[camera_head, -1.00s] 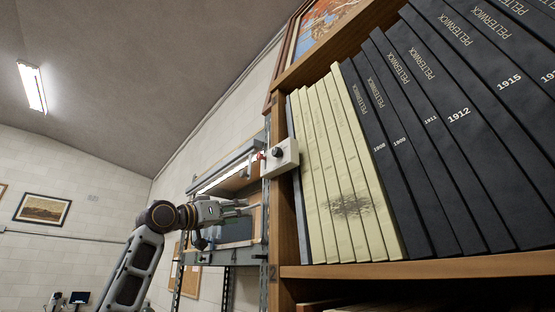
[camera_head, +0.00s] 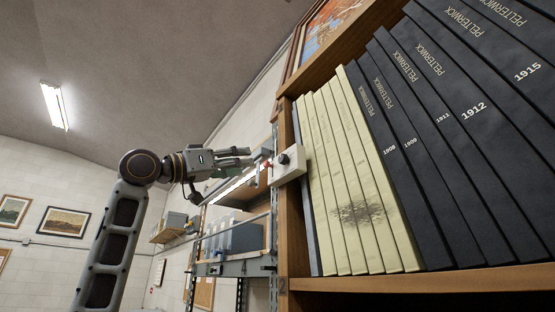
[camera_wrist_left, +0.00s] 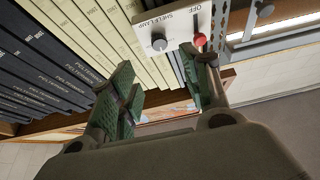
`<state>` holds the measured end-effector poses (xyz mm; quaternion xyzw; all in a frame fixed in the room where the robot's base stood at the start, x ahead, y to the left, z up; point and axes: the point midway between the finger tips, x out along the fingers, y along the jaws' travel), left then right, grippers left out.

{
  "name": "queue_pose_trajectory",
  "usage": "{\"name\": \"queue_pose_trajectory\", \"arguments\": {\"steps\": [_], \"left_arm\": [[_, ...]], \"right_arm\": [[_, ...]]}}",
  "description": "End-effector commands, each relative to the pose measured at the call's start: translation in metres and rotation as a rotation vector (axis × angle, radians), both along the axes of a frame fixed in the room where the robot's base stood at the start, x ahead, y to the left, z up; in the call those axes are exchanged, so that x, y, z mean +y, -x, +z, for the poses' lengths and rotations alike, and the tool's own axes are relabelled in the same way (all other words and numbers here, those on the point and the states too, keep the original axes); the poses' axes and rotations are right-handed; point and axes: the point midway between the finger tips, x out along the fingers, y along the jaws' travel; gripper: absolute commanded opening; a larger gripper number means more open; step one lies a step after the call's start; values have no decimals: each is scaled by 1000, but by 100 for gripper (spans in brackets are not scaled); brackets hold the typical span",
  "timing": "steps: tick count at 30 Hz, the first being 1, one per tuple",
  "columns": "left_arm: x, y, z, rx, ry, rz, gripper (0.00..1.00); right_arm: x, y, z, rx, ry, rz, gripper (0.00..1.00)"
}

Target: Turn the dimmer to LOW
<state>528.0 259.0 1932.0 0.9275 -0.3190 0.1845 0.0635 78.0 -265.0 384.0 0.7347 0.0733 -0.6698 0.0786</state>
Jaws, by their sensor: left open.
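The dimmer is a dark round knob (camera_head: 284,159) on a white box (camera_head: 289,172) fixed to the edge of the wooden shelf upright. In the left wrist view the knob (camera_wrist_left: 159,43) sits on the white plate (camera_wrist_left: 180,22), lettered SHELF LAMP, beside a red knob (camera_wrist_left: 199,40). The knob's pointer direction is too small to tell. My left gripper (camera_head: 250,157) is open and empty, just left of the box in the head view. In the left wrist view its green-padded fingers (camera_wrist_left: 160,95) are spread, with the plate beyond their tips. My right gripper is not in view.
Cream volumes (camera_head: 345,190) and black PELTERWICK volumes (camera_head: 440,140) fill the shelf (camera_head: 420,281) right of the box. A metal rack (camera_head: 237,268) with grey boxes stands behind my left arm. Open air lies left of the upright.

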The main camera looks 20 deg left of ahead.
Motion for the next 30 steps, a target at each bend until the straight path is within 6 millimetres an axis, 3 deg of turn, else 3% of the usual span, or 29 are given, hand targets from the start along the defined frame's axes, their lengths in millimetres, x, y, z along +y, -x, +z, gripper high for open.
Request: {"name": "queue_pose_trajectory", "arguments": {"steps": [8,30], "left_arm": [[-10,-12,8,0,0,-2,47],[-57,-72,40,0,0,-1,47]], "right_arm": [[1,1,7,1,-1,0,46],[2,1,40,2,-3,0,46]]}}
